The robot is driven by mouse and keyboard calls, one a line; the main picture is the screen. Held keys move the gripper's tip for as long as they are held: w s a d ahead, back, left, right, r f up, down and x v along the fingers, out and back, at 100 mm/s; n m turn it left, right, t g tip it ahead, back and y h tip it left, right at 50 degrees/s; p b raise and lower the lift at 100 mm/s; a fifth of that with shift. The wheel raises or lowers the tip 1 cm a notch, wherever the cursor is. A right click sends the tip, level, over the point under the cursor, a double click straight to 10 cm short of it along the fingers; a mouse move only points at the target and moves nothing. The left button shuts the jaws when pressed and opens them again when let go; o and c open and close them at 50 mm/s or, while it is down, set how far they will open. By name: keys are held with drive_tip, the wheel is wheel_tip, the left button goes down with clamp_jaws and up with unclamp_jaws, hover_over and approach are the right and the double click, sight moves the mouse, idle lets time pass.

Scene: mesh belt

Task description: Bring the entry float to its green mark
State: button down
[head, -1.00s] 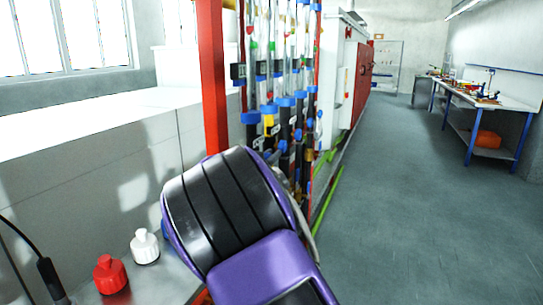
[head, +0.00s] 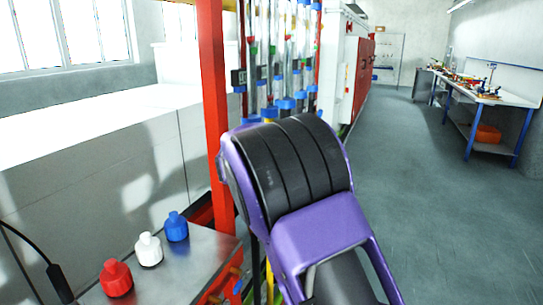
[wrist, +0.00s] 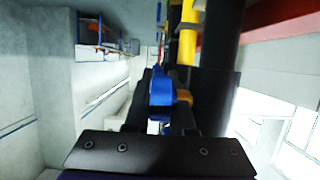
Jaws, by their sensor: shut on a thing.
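A row of upright glass flow tubes (head: 262,95) with small coloured floats and marks stands behind the red post in the head view. The floats and green marks are too small to tell which belong to the entry tube or whether they line up. In the wrist view a blue knob (wrist: 160,90) sits beside a brass-coloured fitting (wrist: 184,98) below a yellow pipe (wrist: 187,45). My gripper (wrist: 162,100) is shut on the blue knob, its dark fingers either side. In the head view my purple and black arm hides the gripper and the lower tubes.
A red post (head: 214,110) stands left of the tubes. Red, white (head: 149,250) and blue (head: 176,227) bottles stand on a metal surface at lower left. A workbench (head: 490,95) is at the right wall. The grey floor between is clear.

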drive_tip(key=shift+s+f+g+y, duration=0.15)
drive_tip(key=shift+g+y, duration=0.1)
drive_tip(key=shift+g, duration=0.45)
drive_tip(key=shift+w+f+g+y, duration=0.1)
drive_tip(key=shift+f+g+y, duration=0.15)
drive_tip(key=shift+g, duration=0.45)
drive_tip(key=shift+s+f+g+y, duration=0.1)
drive_tip(key=shift+g+y, duration=0.2)
drive_tip(key=shift+g, duration=0.4)
drive_tip(key=shift+s+a, duration=0.1)
drive_tip(key=c, duration=1)
unclamp_jaws()
drive_tip(key=shift+f, duration=0.1)
drive_tip(key=shift+c, duration=0.2)
drive_tip(key=v, duration=1.7)
drive_tip(key=shift+r, duration=0.3)
